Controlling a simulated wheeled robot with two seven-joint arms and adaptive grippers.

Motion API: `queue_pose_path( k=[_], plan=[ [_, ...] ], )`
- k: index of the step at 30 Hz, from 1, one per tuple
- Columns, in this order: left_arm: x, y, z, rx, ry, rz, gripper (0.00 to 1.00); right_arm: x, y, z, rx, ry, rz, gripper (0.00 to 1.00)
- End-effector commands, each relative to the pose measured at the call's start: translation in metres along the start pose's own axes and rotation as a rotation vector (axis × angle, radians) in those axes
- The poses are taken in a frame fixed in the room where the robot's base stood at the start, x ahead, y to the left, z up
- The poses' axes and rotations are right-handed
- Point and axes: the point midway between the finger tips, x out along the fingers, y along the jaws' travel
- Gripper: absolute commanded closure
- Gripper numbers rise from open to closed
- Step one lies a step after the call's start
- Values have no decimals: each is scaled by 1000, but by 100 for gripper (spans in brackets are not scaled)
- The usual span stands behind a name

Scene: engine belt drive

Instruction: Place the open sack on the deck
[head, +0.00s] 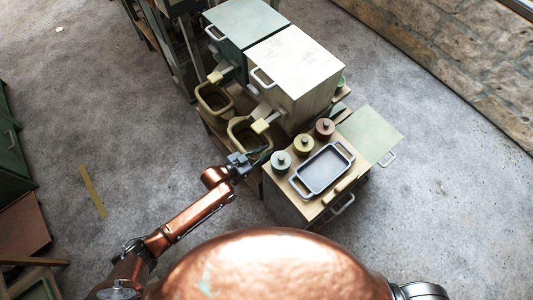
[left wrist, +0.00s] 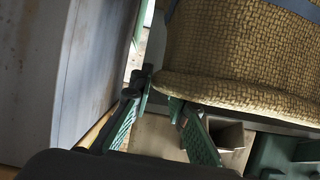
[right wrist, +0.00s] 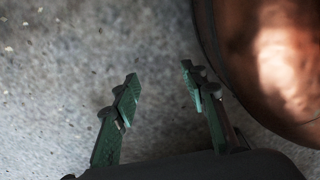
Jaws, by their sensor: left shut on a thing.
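A woven, tan open sack (left wrist: 245,50) fills the upper right of the left wrist view, with its thick rim running between my finger tips. In the head view, an open olive-tan sack (head: 233,128) stands in front of the pale box, beside my left gripper (head: 258,155). My left gripper (left wrist: 162,95) is shut on the sack's rim. Another similar open container (head: 202,101) stands farther left. I cannot tell which surface is the deck. My right gripper (right wrist: 158,85) is open and empty above the grey floor, apart from everything.
A white-topped box (head: 295,60) and a green box (head: 245,22) stand behind. The floor at left is mostly clear.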

Motion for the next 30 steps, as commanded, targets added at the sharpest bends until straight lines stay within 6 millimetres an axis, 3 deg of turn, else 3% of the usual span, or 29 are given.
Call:
queue_pose_path(
  k=[2, 12, 26, 27, 30],
  plan=[
    [9, 1, -4, -1, 3, 1, 100, -2, 0, -5, 2, 1, 0, 60],
    [21, 1, 28, 0, 0, 0, 100, -29, 2, -37, 19, 3, -1, 60],
    [22, 1, 30, 1, 1, 0, 100, -34, 2, -41, 21, 3, -2, 60],
    [22, 1, 31, 1, 1, 0, 83, -35, 2, -43, 21, 5, -2, 60],
    [22, 1, 30, 1, 1, 0, 76, -35, 2, -42, 21, 4, -2, 60]
  ],
)
